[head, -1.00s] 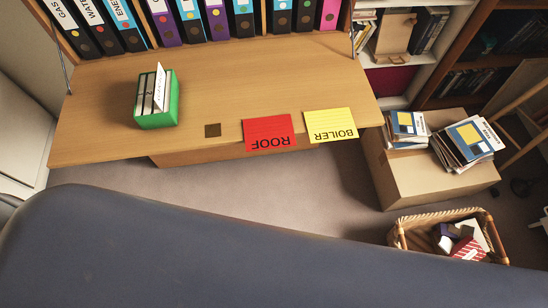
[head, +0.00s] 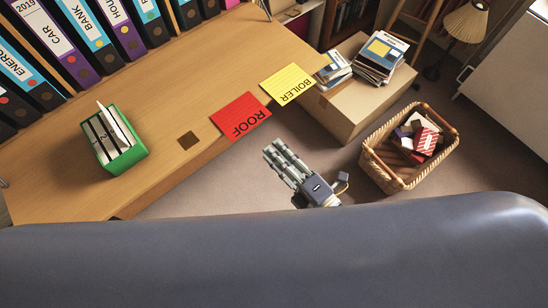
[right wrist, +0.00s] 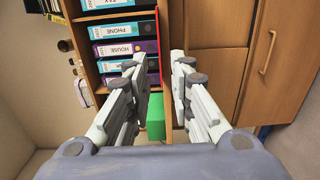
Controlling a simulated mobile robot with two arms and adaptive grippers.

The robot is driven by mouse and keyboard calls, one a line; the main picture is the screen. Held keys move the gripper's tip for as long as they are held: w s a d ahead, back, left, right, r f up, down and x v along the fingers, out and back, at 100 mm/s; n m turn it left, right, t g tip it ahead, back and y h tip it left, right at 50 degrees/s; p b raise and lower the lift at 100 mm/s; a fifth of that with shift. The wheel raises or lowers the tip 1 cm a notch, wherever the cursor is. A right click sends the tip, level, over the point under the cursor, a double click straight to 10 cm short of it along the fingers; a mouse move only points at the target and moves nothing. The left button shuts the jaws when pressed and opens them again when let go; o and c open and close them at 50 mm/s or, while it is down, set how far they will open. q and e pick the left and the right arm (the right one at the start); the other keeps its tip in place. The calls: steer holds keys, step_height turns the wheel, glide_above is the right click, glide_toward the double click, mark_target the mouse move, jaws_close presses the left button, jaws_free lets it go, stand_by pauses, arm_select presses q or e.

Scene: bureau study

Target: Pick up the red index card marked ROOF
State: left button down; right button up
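The red ROOF card (head: 240,117) lies flat at the front edge of the wooden desk flap (head: 185,95), and its lettering is upside down from here. The yellow BOILER card (head: 288,84) lies to its right at the same edge. My right gripper (head: 274,148) is in front of the flap, below and right of the red card and apart from it. In the right wrist view its fingers (right wrist: 158,72) stand apart with a gap between them and hold nothing. The flap shows nearly edge-on there. My left gripper is out of view.
A green box (head: 124,158) with white dividers and a small dark square (head: 189,141) are on the flap. Binders stand behind. A cardboard box (head: 345,108) with booklets (head: 378,58) and a wicker basket (head: 382,172) stand to the right. Floor is open before the flap.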

steer(key=b+x, duration=0.1)
steer(key=x, duration=0.8)
steer(key=shift+d, duration=0.1)
steer(key=shift+c, duration=0.6)
jaws_close()
steer(key=shift+p+v, duration=0.65)
steer(key=shift+v, duration=2.3)
